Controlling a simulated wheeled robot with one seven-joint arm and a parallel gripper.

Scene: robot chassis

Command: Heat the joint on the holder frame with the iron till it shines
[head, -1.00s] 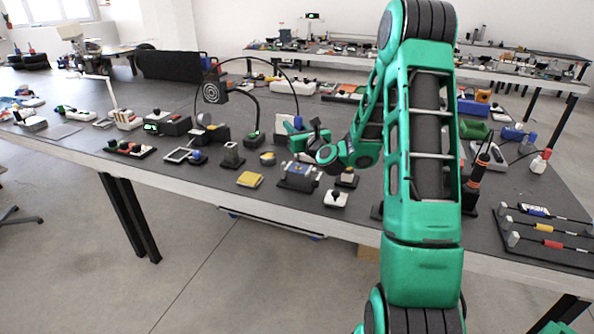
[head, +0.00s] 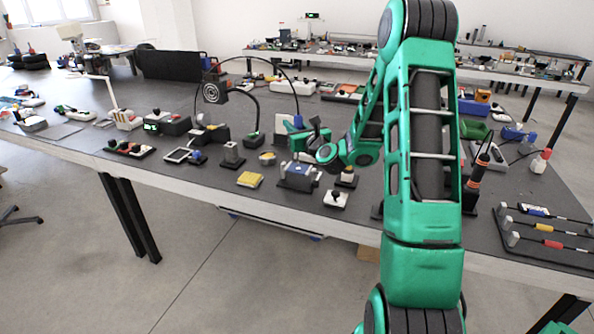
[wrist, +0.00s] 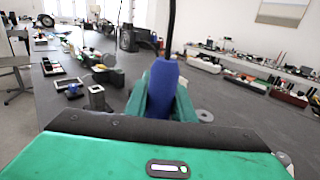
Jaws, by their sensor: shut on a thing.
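My gripper (head: 310,138) is above the bench, at the end of my green arm. In the wrist view, its green fingers (wrist: 163,103) are shut on a blue handle (wrist: 164,78), which looks like the iron's. The iron's tip is hidden. A small flat rectangular frame (head: 177,155), perhaps the holder frame, lies on the bench to the left of my gripper and apart from it. This frame also shows at left in the wrist view (wrist: 55,84), with a blue knob beside it. The joint is too small to make out.
A grey post (head: 231,154) stands between the frame and my gripper. A grey-blue device (head: 299,176), a yellow pad (head: 249,179) and a round tin (head: 267,158) are near. A black curved stand with a target disc (head: 214,93) rises behind.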

